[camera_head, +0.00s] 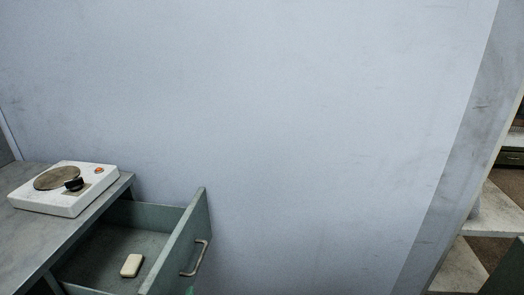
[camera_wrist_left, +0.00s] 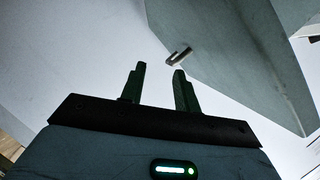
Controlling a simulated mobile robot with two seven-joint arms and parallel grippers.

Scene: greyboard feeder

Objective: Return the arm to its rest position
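My left gripper (camera_wrist_left: 158,82) shows in the left wrist view with its two dark fingers apart and nothing between them. Beyond its fingertips is a grey-green panel with a metal handle (camera_wrist_left: 179,56), which looks like the drawer front; the gripper appears apart from it. My right gripper is out of view.
A white hot plate (camera_head: 65,188) with a dark knob sits on the grey counter (camera_head: 60,240). A small cream bar (camera_head: 132,265) lies in the open drawer. A bare pale wall (camera_head: 300,120) fills the middle. Pale shelves (camera_head: 495,210) stand through an opening at right.

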